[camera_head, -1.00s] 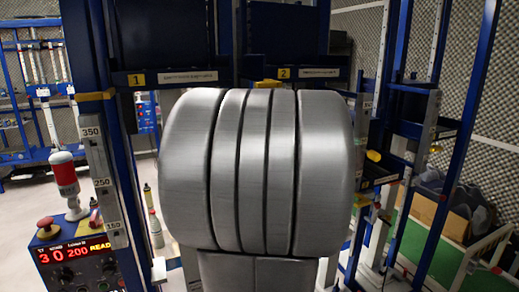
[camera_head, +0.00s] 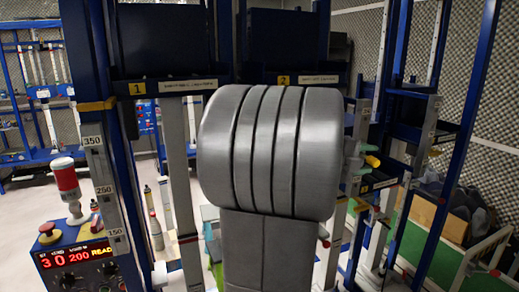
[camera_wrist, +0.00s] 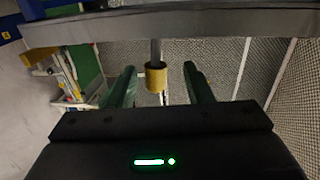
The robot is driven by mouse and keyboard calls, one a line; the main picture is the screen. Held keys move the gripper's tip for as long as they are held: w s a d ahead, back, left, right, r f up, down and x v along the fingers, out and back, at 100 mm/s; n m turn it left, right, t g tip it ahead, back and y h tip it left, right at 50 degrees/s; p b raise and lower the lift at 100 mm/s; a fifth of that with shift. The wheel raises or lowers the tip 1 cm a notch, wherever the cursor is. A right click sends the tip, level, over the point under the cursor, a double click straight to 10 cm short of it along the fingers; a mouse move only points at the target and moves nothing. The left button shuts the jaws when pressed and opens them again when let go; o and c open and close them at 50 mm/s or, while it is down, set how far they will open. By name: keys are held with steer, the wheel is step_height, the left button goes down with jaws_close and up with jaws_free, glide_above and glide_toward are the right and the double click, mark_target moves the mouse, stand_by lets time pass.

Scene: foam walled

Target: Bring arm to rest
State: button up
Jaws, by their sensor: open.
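In the wrist view my gripper (camera_wrist: 160,88) shows as two green fingers standing well apart. A short yellow cylinder on a grey rod (camera_wrist: 156,75) shows between the fingers in the picture; I cannot tell how far beyond them it is, and nothing looks gripped. In the head view my own grey arm link fills the middle and hides the gripper and part of the blue rack (camera_head: 118,180).
A control box (camera_head: 75,262) with a red display and a red lamp (camera_head: 65,178) stands at the lower left. Blue rack posts (camera_head: 462,150) stand at the right, by a green floor strip (camera_head: 415,245). A grey bar (camera_wrist: 160,25) crosses the top of the wrist view.

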steer(key=shift+x, duration=1)
steer(key=s+b, duration=0.1)
steer(key=s+d, duration=0.1)
steer(key=s, duration=0.1)
steer(key=shift+d+b, duration=0.2)
steer(key=shift+b, duration=0.2)
